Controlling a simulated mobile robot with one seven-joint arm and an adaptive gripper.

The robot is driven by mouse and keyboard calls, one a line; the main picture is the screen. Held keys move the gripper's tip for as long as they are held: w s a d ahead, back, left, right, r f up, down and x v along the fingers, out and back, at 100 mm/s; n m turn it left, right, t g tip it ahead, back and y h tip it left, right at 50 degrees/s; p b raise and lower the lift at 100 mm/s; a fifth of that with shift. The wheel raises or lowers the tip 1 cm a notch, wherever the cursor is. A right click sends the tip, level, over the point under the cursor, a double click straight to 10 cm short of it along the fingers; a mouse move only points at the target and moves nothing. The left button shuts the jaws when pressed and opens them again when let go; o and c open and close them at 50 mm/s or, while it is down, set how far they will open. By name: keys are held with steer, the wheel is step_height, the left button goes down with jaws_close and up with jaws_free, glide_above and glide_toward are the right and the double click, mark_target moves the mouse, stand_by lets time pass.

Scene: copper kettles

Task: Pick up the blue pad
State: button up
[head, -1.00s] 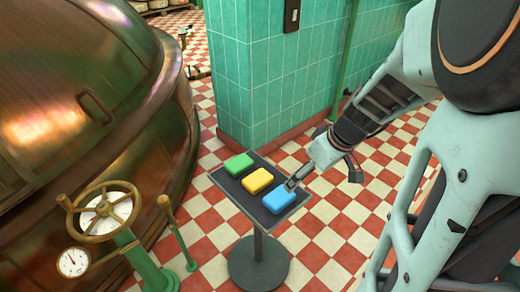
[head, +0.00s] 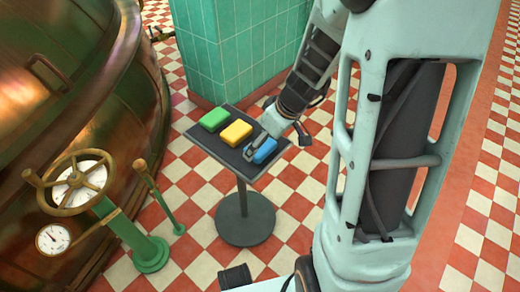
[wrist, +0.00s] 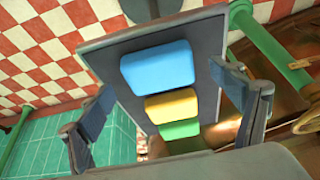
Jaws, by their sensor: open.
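The blue pad (head: 264,150) lies on a small dark stand top (head: 221,152), at the end nearest my arm. In the head view my gripper (head: 254,152) is over the blue pad and hides part of it. In the wrist view the blue pad (wrist: 158,67) shows whole, between and beyond my two spread fingers (wrist: 168,112). My gripper is open and holds nothing. I cannot tell whether a finger touches the pad.
A yellow pad (head: 236,132) and a green pad (head: 214,119) lie in a row beside the blue one. A valve wheel with a gauge (head: 75,185) and a copper kettle (head: 70,80) stand left. A green tiled pillar (head: 235,50) stands behind.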

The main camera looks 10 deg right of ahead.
steer(key=shift+x, duration=1)
steer(key=shift+r, duration=0.1)
steer(key=shift+c, duration=0.3)
steer(key=c, duration=1.1)
steer(key=shift+r, duration=0.1)
